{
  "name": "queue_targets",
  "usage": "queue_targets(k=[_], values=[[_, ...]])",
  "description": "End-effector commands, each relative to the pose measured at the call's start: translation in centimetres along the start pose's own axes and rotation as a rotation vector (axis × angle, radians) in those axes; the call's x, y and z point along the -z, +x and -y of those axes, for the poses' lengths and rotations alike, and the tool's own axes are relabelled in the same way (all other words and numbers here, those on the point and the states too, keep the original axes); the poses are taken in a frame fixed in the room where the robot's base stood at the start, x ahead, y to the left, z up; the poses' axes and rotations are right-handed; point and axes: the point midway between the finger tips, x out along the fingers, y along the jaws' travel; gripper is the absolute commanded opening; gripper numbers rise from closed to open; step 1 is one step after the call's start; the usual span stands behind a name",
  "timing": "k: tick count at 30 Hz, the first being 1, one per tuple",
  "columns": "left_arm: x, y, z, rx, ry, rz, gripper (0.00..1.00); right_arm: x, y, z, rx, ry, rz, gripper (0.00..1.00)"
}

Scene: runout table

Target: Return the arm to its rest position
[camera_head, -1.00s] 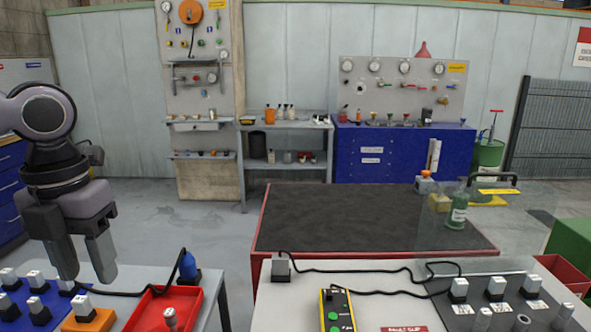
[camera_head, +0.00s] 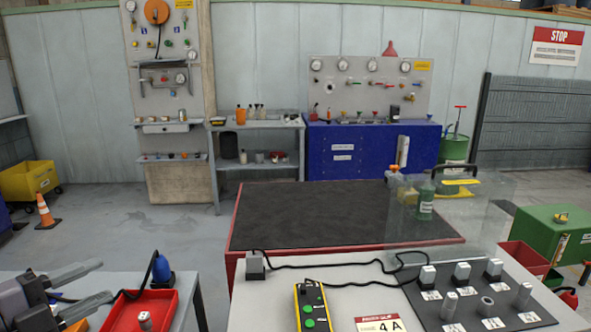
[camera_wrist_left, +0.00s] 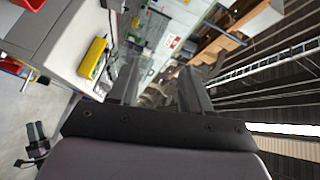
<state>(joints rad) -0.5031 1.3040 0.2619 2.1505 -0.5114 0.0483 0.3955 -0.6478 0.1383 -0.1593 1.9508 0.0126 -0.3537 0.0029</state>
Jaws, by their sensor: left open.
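My left gripper (camera_head: 106,282) is at the lower left of the head view, above the left-hand table. Its two grey fingers point to the right with a gap between them. It is open, and I see nothing between the fingers. The open fingers also show in the left wrist view (camera_wrist_left: 160,75), pointing away from the camera. A small dark two-fingered shape (camera_wrist_left: 38,142) at the lower left of the wrist view looks like my right gripper. It is too small to tell its opening. The right gripper is not in the head view.
A red tray (camera_head: 140,312) and a blue bottle-like object (camera_head: 161,268) are close to the left gripper. A yellow control box (camera_head: 311,306), a cable and a dark socket panel (camera_head: 480,311) lie on the right-hand table. The dark-topped table (camera_head: 330,213) stands beyond.

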Motion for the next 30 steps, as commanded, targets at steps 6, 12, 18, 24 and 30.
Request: queue_targets(k=[6, 12, 18, 24, 30], values=[[-3.8, -2.6, -4.7, 0.146, -0.317, 0.355, 0.48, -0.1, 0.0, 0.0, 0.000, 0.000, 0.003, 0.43], [-4.9, -5.7, -11.6, 0.144, -0.611, 0.678, 0.48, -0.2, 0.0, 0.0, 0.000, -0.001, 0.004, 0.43], [-1.9, -8.6, -19.7, 0.013, -0.909, 0.961, 0.48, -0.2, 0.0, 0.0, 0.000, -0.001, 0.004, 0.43], [3.8, -10.3, -25.5, -0.192, -1.147, 1.132, 0.48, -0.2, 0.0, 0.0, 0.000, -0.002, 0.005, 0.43], [9.2, -11.2, -28.4, -0.380, -1.300, 1.204, 0.48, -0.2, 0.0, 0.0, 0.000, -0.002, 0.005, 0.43]])
